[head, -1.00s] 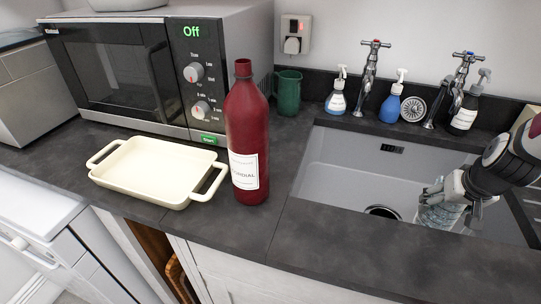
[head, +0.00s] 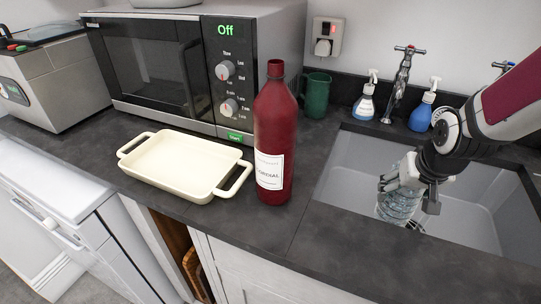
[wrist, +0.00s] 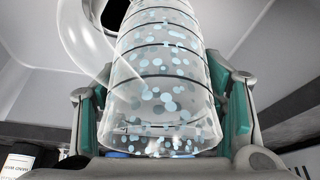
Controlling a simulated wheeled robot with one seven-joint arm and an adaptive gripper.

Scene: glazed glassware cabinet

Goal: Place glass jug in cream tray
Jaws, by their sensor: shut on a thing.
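The glass jug (head: 396,206) is clear with light blue dots and dark rings. My gripper (head: 405,185) is shut on it and holds it over the sink. In the wrist view the jug (wrist: 160,85) fills the space between the fingers, and its clear handle curves out on the left. The cream tray (head: 168,187) is empty, a shallow rectangular dish with two loop handles. It sits on the dark counter in front of the microwave, well to the left of my gripper.
A tall red cordial bottle (head: 273,135) stands upright between the tray and the sink (head: 345,180). A green mug (head: 317,95) is behind it. The microwave (head: 165,70) backs the tray. Taps (head: 400,85) and soap bottles (head: 366,100) line the sink's back.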

